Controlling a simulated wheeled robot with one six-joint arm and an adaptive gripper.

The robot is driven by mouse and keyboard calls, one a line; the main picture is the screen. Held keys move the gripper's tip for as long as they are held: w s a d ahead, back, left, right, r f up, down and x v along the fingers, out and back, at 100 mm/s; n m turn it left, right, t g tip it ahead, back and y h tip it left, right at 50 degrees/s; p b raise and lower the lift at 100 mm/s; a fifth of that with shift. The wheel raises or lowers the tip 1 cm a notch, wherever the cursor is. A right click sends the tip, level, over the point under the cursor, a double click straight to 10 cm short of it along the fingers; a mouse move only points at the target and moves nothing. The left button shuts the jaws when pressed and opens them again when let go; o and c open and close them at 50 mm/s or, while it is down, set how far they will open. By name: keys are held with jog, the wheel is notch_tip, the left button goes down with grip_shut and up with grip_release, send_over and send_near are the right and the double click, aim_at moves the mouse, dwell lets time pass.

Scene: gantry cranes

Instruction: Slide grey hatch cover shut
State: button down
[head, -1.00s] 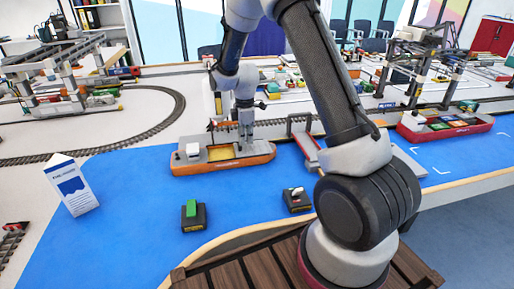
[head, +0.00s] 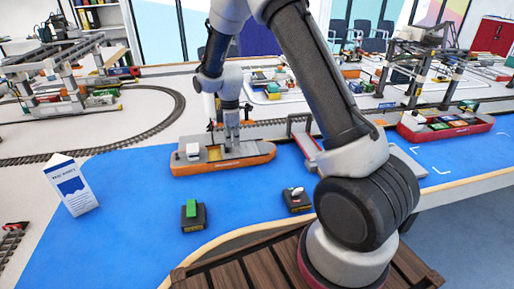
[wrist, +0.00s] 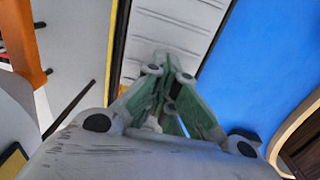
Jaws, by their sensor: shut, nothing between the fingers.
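An orange-hulled boat (head: 222,166) with a grey deck lies on the blue mat. Its yellow hold opening (head: 213,154) shows only in part, just left of my gripper (head: 232,151). The grey hatch cover (head: 248,151) is on the deck at and right of the gripper, partly hidden by it. In the wrist view a light grey ribbed surface, apparently the hatch cover (wrist: 176,28), lies under the shut, empty fingertips (wrist: 165,62). The fingers look at or very near the cover; exact contact cannot be told.
A white cabin block (head: 192,150) stands on the boat's left end. A carton (head: 73,187), a green-topped box (head: 193,214) and a switch box (head: 296,199) stand on the blue mat (head: 140,200). A red boat (head: 445,128) lies at right.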

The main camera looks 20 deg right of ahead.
aim_at(223, 152)
jog(key=shift+w+a+f, duration=0.1)
jog(key=shift+a+f, duration=0.05)
jog(key=shift+a, duration=0.7)
jog(key=shift+a+f, duration=0.2)
jog(key=shift+a, duration=0.7)
jog(key=shift+w+a+f, duration=0.1)
jog(key=shift+a+f, duration=0.05)
jog(key=shift+a, duration=0.7)
jog(key=shift+d, duration=0.2)
jog(key=shift+s+d+r, duration=0.1)
jog(key=shift+d+r, duration=0.15)
jog(key=shift+d, duration=0.15)
notch_tip(223, 152, up, 10)
jog(key=shift+w, duration=0.25)
